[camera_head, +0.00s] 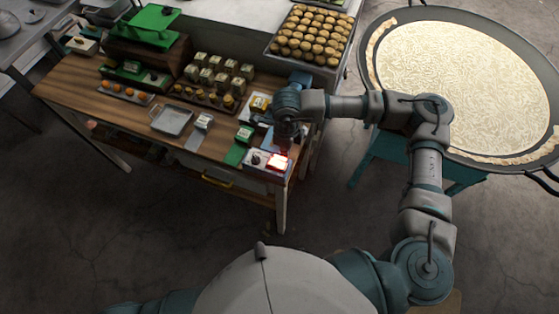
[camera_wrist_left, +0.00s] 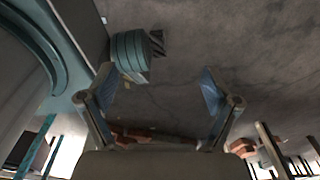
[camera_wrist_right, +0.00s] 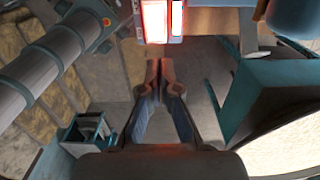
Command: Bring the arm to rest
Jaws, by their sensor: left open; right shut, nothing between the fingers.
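My right arm reaches over the right end of the wooden table (camera_head: 185,140). Its gripper (camera_head: 284,142) is over the table's right front corner, close to a small white device with a glowing red panel (camera_head: 278,162). In the right wrist view my right gripper (camera_wrist_right: 162,68) is shut and empty, its fingertips together just below the glowing red panel (camera_wrist_right: 154,22). I cannot tell whether they touch it. My left gripper is outside the head view.
A wide pan (camera_head: 465,80) of pale food stands on a teal stand right of my right arm. A tray of round pastries (camera_head: 312,35) is behind. The table holds several jars (camera_head: 215,72), a metal tray (camera_head: 171,119) and a green press (camera_head: 150,25). Floor in front is clear.

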